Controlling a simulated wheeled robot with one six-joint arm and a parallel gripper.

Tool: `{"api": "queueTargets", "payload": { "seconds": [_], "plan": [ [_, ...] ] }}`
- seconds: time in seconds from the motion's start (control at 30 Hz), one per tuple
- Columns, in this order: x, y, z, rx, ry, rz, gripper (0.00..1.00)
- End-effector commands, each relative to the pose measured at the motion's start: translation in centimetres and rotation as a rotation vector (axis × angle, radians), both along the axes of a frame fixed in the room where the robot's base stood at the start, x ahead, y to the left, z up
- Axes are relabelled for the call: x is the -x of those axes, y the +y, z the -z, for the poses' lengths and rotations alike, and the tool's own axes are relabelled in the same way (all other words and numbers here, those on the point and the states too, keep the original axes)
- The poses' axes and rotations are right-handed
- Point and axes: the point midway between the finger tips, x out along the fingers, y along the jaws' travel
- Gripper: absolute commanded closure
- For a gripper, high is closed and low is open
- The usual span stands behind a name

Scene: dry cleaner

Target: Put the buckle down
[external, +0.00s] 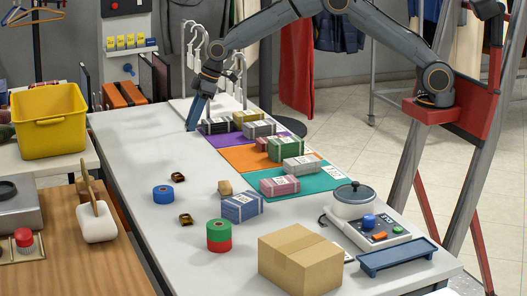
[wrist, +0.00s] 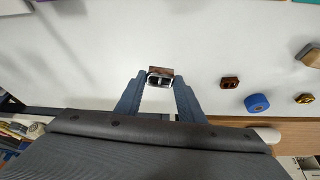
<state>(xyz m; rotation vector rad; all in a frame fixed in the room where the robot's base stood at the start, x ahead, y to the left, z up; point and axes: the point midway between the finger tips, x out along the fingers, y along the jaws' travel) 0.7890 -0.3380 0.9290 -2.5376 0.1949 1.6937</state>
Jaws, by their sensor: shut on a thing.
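My gripper (wrist: 160,84) is shut on a buckle (wrist: 159,75), a small dark brown frame with a pale metal part, held between the fingertips in the wrist view. In the external view my gripper (external: 193,124) points down over the far left part of the white table (external: 130,150), left of the purple mat. The held buckle cannot be made out there. I cannot tell whether it touches the table. Two other buckles lie apart on the table: a brown one (external: 178,177), also in the wrist view (wrist: 229,83), and a brass-coloured one (external: 186,219), also there (wrist: 304,98).
Purple (external: 238,139), orange (external: 238,158) and teal (external: 328,181) mats carry wrapped bundles along the table's right side. A blue tape roll (external: 163,194), stacked green and red rolls (external: 219,236) and a cardboard box (external: 300,262) stand nearer. The table's left part is mostly clear.

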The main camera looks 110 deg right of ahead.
Motion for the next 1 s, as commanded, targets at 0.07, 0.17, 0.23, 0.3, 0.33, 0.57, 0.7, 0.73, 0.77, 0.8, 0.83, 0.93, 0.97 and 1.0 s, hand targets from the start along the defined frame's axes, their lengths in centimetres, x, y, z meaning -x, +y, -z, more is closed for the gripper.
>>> {"api": "queueTargets", "payload": {
  "seconds": [0.07, 0.17, 0.23, 0.3, 0.33, 0.57, 0.7, 0.73, 0.77, 0.8, 0.83, 0.93, 0.97, 1.0],
  "plan": [
    [0.0, 0.0, -0.5, 0.0, 0.0, 0.0, 0.86],
    [0.0, 0.0, -0.9, -0.001, 0.001, 0.001, 0.86],
    [0.0, 0.0, -1.0, -0.001, 0.001, 0.001, 0.86],
    [-0.1, 0.3, -1.0, 0.0, 0.001, -0.002, 0.86],
    [-0.2, 0.5, -1.0, -0.001, 0.001, -0.006, 0.86],
    [-3.0, 6.8, -1.8, -0.001, -0.001, -0.084, 0.86],
    [-5.3, 13.3, -2.6, -0.002, -0.001, -0.161, 0.86],
    [-5.7, 14.7, -2.8, -0.002, -0.001, -0.176, 0.86],
    [-6.1, 16.1, -3.0, -0.002, -0.002, -0.194, 0.86],
    [-6.5, 18.0, -3.2, -0.002, -0.001, -0.215, 0.86],
    [-6.8, 19.5, -3.3, -0.002, -0.001, -0.232, 0.86],
    [-7.7, 24.3, -3.9, -0.003, 0.0, -0.288, 0.86],
    [-7.9, 25.8, -4.1, -0.002, 0.0, -0.304, 0.86],
    [-8.1, 27.7, -4.3, -0.002, -0.001, -0.325, 0.86]
  ]
}}
